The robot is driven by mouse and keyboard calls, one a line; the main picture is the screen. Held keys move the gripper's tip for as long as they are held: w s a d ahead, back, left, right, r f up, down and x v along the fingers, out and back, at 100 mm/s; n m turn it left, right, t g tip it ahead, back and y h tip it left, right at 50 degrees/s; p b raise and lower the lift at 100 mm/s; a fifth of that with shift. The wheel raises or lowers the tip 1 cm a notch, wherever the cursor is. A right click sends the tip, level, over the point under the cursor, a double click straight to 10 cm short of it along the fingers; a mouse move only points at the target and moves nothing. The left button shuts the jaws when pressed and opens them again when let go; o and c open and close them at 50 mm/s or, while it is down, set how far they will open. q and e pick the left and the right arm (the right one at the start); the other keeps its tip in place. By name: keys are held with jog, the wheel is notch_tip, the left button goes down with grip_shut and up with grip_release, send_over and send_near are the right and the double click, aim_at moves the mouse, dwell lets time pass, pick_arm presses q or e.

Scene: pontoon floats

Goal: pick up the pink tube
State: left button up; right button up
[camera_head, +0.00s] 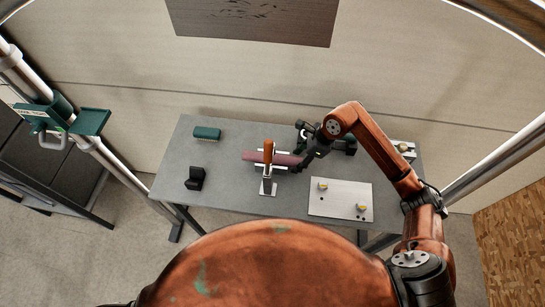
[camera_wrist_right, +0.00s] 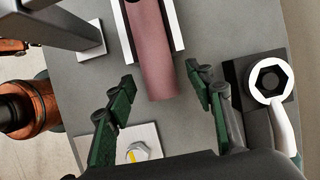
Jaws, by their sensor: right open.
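The pink tube (camera_head: 286,159) lies level across a white cradle on the grey table (camera_head: 232,205). A toggle clamp with an orange-brown handle (camera_head: 268,150) stands over its middle and hides part of it. In the right wrist view the tube (camera_wrist_right: 158,60) runs between two white rails, with its near end sticking out. My right gripper (camera_head: 300,163) is at the tube's right end. Its green-padded fingers (camera_wrist_right: 160,76) are open, one on each side of the tube's end, with gaps on both sides. I cannot tell their exact height. My left gripper is not in view.
A white plate with yellow-marked bolts (camera_head: 340,204) lies at the front right. A black block with a hex-holed ring (camera_wrist_right: 268,82) is close beside the right finger. A green brush (camera_head: 207,133) and black block (camera_head: 195,178) are at the left, with bare table between.

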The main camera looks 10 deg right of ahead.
jog(key=shift+a+f, duration=0.1)
jog(key=shift+f, duration=0.25)
jog(key=shift+c, duration=0.5)
jog(key=shift+r, duration=0.1)
grip_shut()
